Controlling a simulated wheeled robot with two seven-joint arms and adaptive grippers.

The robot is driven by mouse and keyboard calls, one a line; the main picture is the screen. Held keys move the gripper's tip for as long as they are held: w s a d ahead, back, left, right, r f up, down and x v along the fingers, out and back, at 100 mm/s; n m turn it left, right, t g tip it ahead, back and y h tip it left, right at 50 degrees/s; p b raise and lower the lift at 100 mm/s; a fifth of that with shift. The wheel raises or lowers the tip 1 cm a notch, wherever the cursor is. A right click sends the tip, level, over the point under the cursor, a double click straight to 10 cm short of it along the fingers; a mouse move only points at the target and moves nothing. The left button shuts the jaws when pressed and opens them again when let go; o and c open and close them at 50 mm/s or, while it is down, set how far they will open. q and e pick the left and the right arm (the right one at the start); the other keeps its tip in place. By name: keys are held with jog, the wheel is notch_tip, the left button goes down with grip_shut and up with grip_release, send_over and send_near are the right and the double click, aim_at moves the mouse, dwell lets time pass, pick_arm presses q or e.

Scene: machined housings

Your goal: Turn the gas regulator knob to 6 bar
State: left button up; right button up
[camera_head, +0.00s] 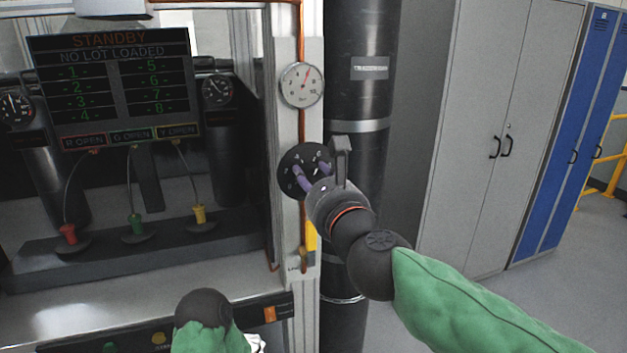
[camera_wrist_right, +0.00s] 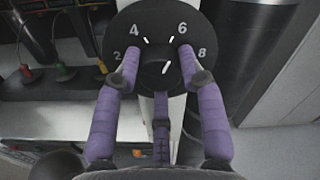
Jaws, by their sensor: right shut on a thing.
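The regulator's round black dial (camera_head: 291,182) is on the white post, with white numerals. In the right wrist view the dial face (camera_wrist_right: 166,15) shows 2, 4, 6 and 8 around the dark central knob (camera_wrist_right: 155,57). A white mark sits at the knob's lower right; I cannot tell surely whether it is the pointer. My right gripper (camera_wrist_right: 159,68) has its purple fingers on either side of the knob, shut on it. It also shows in the head view (camera_head: 304,177). Above, the round gauge (camera_head: 296,94) has a red needle pointing up and slightly right.
A black cylinder (camera_head: 358,35) stands right behind the post. A copper pipe (camera_head: 301,30) runs down the post. At left are a STANDBY screen (camera_head: 115,88) and red, green and yellow plugs on cables. Grey cabinets (camera_head: 490,90) and open floor are at right.

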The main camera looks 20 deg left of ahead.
jog(key=shift+f, duration=0.1)
jog(key=o, duration=1.2)
jog(key=shift+c, duration=0.2)
jog(key=shift+s, duration=0.1)
jog(key=shift+s+d, duration=0.25)
jog(key=v, duration=1.1)
